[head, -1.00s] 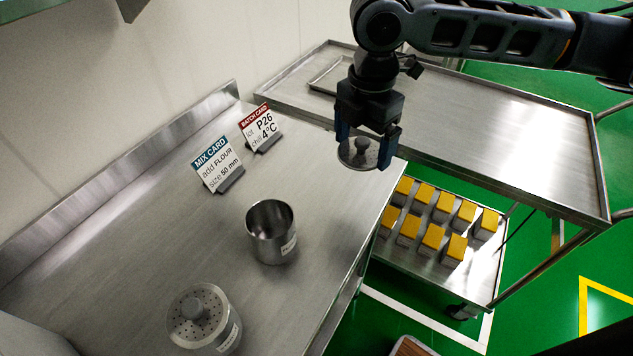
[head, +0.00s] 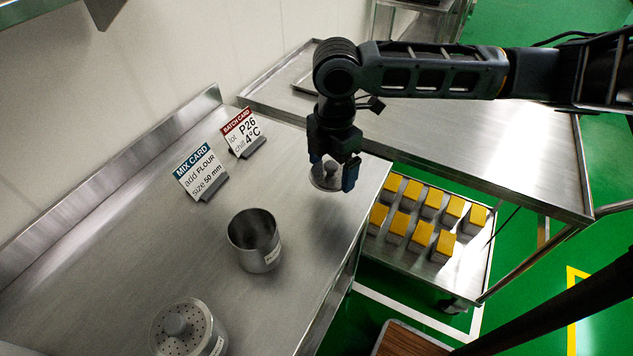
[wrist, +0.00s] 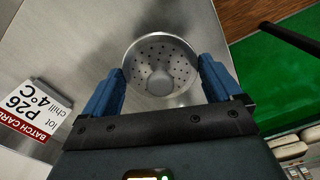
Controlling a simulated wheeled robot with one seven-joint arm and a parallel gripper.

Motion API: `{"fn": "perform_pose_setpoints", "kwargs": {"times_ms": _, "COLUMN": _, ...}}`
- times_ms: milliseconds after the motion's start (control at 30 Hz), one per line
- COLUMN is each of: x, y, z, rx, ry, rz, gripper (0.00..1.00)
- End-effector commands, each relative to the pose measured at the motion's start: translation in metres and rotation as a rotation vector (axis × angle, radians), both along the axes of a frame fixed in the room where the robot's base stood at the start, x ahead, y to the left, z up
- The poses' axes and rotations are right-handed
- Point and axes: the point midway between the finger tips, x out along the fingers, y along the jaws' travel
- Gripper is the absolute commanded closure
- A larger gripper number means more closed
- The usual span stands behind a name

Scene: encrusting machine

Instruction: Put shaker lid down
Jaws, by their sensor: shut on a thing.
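The shaker lid (head: 321,178) is a round, perforated metal disc with a knob. The lid also shows between the blue fingers in the wrist view (wrist: 160,68). Whether the lid touches the table top is hard to tell. An open, empty-looking metal shaker cup (head: 254,242) with a label stands upright on the table. A second shaker (head: 184,330) with its perforated lid on stands nearer.
A mix card (head: 202,172) and a batch card (head: 242,132) stand left of my gripper. A steel cart (head: 500,150) adjoins the table, with several yellow-topped blocks (head: 419,236) on its lower shelf. The table top (head: 130,235) left of the cup is clear.

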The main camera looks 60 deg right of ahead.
Motion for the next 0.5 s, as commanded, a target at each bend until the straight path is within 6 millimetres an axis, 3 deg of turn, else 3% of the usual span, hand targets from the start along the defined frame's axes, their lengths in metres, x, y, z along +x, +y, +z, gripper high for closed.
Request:
{"fn": "perform_pose_setpoints", "kwargs": {"times_ms": 200, "x": 0.023, "y": 0.014, "z": -0.016, "rx": 0.001, "ry": 0.0, "rz": 0.001, "gripper": 0.37}}
{"fn": "perform_pose_setpoints", "kwargs": {"times_ms": 367, "x": 0.026, "y": 0.015, "z": -0.023, "rx": 0.0, "ry": 0.001, "rz": -0.001, "gripper": 0.37}}
{"fn": "perform_pose_setpoints", "kwargs": {"times_ms": 500, "x": 0.025, "y": 0.015, "z": -0.041, "rx": 0.0, "ry": 0.002, "rz": -0.001, "gripper": 0.37}}
